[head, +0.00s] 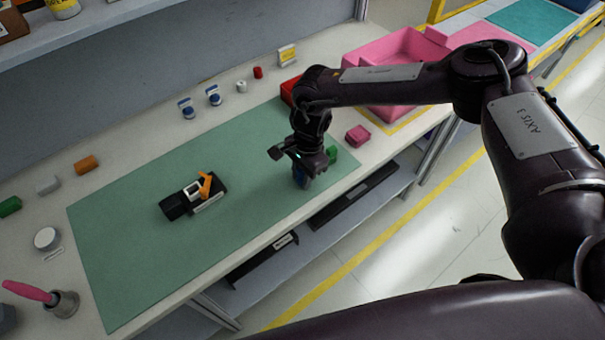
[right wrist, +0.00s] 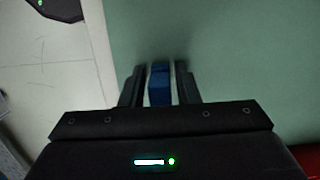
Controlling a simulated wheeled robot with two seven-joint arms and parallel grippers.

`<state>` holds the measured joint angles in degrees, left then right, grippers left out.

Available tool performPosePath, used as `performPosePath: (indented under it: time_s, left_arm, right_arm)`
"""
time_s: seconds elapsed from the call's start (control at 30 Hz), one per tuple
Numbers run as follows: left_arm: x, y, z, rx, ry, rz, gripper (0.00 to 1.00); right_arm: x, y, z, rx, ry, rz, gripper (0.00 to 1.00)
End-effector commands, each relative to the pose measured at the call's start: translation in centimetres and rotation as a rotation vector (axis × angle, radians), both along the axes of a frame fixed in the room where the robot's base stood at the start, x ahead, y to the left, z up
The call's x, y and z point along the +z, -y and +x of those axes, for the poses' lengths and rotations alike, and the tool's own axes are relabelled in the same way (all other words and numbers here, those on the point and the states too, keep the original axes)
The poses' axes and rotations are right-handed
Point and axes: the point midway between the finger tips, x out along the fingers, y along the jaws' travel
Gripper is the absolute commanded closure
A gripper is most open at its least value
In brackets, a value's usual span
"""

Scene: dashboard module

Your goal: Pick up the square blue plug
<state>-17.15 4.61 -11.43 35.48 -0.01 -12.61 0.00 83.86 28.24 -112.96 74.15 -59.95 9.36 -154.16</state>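The square blue plug (right wrist: 159,84) sits between the two fingers of my right gripper (right wrist: 159,88) in the right wrist view, with the fingers close against both its sides. In the head view my right gripper (head: 305,176) points down at the right part of the green mat (head: 125,255), and a bit of the blue plug (head: 299,176) shows at its fingertips. The plug is at or just above the mat; I cannot tell which. My left gripper is not in view.
A green block (head: 331,153) stands close beside the right gripper, with a pink block (head: 358,134) beyond. A black module with an orange lever (head: 194,196) lies on the mat. A pink bin (head: 395,62) stands at the back right. The mat's left part is clear.

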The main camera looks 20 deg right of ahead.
Motion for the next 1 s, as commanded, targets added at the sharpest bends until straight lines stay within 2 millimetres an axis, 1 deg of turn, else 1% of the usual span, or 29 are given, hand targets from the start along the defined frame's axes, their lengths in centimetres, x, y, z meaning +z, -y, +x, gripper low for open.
performPosePath:
  time_s: [0.03, 0.2, 0.5, 0.67, 0.77, 0.87, 0.97, 1.0]
  left_arm:
    - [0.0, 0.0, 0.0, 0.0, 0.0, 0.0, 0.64]
    - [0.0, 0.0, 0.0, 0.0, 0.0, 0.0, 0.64]
    - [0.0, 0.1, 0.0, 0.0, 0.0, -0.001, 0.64]
    - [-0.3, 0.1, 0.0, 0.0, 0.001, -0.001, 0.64]
    - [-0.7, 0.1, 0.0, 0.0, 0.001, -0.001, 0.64]
    - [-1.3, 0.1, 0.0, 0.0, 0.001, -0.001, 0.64]
    - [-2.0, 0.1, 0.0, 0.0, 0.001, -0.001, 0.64]
    - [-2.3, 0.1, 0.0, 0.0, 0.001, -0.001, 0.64]
  right_arm:
    - [0.0, 0.0, 0.0, 0.0, 0.0, 0.0, 0.78]
    - [0.0, 0.0, 0.0, 0.0, 0.0, 0.0, 1.0]
    - [0.2, 0.0, 0.0, 0.0, 0.001, 0.0, 1.0]
    - [1.1, 0.0, 0.1, 0.001, 0.002, 0.002, 1.0]
    - [2.4, -0.1, 0.1, 0.001, 0.004, 0.003, 1.0]
    - [4.4, 0.0, 0.2, 0.0, 0.006, 0.002, 1.0]
    - [7.0, 0.0, 0.2, 0.001, 0.008, 0.003, 1.0]
    - [8.2, 0.0, 0.2, 0.0, 0.009, 0.002, 1.0]
